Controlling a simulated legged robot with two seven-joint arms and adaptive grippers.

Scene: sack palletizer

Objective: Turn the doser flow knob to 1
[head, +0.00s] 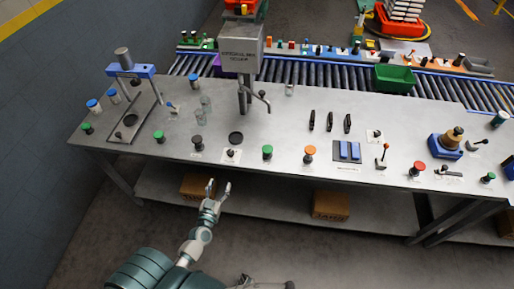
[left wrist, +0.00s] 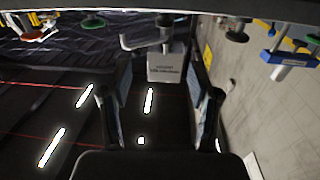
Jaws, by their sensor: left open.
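The doser (head: 240,48) appears to be the grey labelled box over the back of the bench, with a pipe and bent spout below; its label text is too small to read surely. The box also shows in the left wrist view (left wrist: 166,68). I cannot tell which control is its flow knob; a black knob (head: 232,153) on a white plate sits at the bench's front edge below the spout. Its setting is unreadable. My left gripper (head: 218,187) is open and empty, in front of and apart from the bench edge. My right gripper is not seen.
The steel bench (head: 340,110) carries a green knob (head: 267,151), an orange knob (head: 310,152), a red knob (head: 418,167) and glass jars (head: 206,103). A blue-topped stand (head: 131,71) is at left. Brown boxes (head: 331,206) lie on the lower shelf. A roller conveyor (head: 340,75) runs behind.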

